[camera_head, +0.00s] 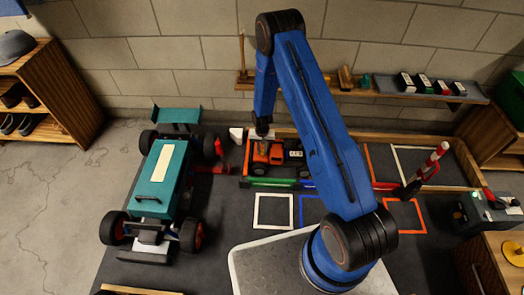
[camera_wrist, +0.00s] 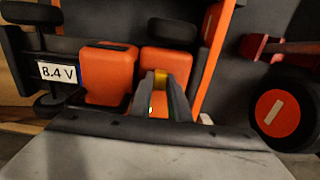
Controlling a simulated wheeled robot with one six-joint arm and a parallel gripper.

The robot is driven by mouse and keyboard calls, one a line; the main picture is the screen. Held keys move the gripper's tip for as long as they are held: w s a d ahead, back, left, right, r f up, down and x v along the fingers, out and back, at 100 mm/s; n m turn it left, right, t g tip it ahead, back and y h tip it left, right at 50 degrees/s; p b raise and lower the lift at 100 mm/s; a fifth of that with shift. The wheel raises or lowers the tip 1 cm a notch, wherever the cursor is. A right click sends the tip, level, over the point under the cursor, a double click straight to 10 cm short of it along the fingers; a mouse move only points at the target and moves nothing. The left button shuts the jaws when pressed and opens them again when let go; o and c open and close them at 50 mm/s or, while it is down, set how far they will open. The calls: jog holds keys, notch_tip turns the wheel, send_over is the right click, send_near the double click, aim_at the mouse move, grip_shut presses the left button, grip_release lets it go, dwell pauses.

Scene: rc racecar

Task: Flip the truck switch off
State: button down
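The orange truck (camera_head: 268,153) stands in a framed bay on the dark table, with its black chassis to the right. My gripper (camera_head: 263,130) points down over the orange body. In the wrist view my gripper's fingers (camera_wrist: 161,88) reach down at the orange body, near a small yellow spot (camera_wrist: 160,78). I cannot tell whether they touch it or how far apart they are. The truck's switch is not clearly made out.
A large teal car (camera_head: 160,180) stands to the left of the bay. Coloured square outlines (camera_head: 273,211) lie in front of it. A red-and-white post (camera_head: 428,170) stands to the right. A back shelf (camera_head: 400,88) holds small boxes.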

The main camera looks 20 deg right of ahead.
jog(key=shift+w+a, duration=0.25)
jog(key=shift+a, duration=0.4)
jog(key=shift+w+a, duration=0.2)
jog(key=shift+a, duration=0.45)
jog(key=c, duration=1.6)
grip_release()
jog(key=shift+a, duration=0.1)
jog(key=shift+c, duration=0.2)
notch_tip(320, 180, up, 17)
jog(key=shift+r, duration=0.2)
